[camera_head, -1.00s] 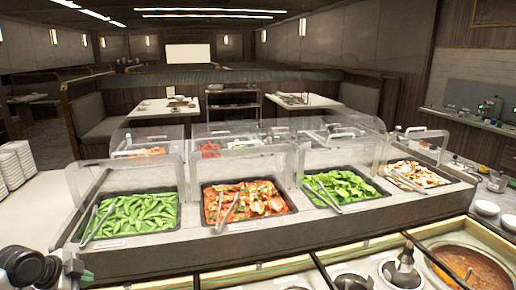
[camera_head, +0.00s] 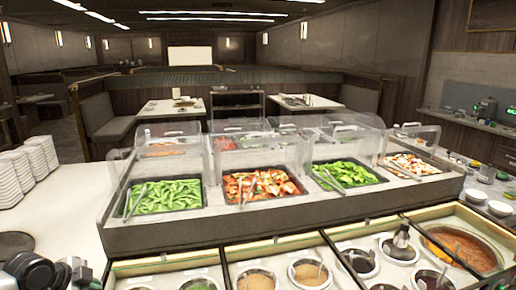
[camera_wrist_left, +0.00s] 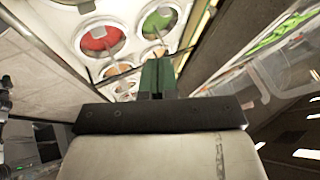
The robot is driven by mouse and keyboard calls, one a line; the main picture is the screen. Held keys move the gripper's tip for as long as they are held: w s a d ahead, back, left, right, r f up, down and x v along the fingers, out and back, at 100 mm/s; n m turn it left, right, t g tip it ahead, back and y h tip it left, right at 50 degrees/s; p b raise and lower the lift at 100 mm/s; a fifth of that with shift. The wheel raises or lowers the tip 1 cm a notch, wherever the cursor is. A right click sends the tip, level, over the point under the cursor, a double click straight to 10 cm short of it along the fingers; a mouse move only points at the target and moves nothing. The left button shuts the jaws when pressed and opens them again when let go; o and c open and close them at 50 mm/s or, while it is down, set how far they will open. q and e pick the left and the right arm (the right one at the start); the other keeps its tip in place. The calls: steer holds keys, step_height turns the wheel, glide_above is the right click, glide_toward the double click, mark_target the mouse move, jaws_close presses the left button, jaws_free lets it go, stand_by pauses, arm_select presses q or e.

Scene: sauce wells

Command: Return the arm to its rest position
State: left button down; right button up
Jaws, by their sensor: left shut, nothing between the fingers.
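My left arm (camera_head: 45,274) shows only in part at the lower left corner of the head view, above the white counter. In the left wrist view my left gripper (camera_wrist_left: 158,66) has its green fingers together, with nothing held between them. Behind the fingers, in that view, are sauce wells, including a red one (camera_wrist_left: 99,38) and a green one (camera_wrist_left: 158,23). My right gripper is in neither view.
A salad bar (camera_head: 300,213) with clear guards and several food trays spans the middle. Sauce wells (camera_head: 308,272) line the front, with a soup pot (camera_head: 462,248) at right. Stacked white plates (camera_head: 40,155) stand left on the counter (camera_head: 75,205).

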arm_select(q)
steer(key=s+d+f+g, duration=0.1)
steer(key=s+d+f, duration=0.3)
steer(key=d, duration=0.3)
steer(key=s+d+f+g+h, duration=0.1)
steer(key=s+d+f, duration=0.3)
steer(key=d, duration=0.3)
steer(key=s+d+f, duration=0.3)
steer(key=d+f, duration=0.1)
steer(key=d, duration=0.3)
steer(key=s+a+r+n+y, duration=0.15)
steer(key=s+n+y, duration=0.25)
steer(key=s+n, duration=1.1)
steer(key=s+f+m+g+b, duration=0.1)
steer(key=s+f+m+b, duration=0.15)
steer(key=f, duration=1.45)
steer(key=s+f+m+g+b, duration=0.15)
steer(key=f+b, duration=0.25)
steer(key=f, duration=1.3)
steer(key=s+a+f+b, duration=0.3)
steer(key=s+f, duration=1.2)
steer(key=f, duration=0.3)
steer(key=shift+s+f+n+g, duration=0.25)
steer(key=shift+s+n+g, duration=0.05)
steer(key=shift+g, duration=0.15)
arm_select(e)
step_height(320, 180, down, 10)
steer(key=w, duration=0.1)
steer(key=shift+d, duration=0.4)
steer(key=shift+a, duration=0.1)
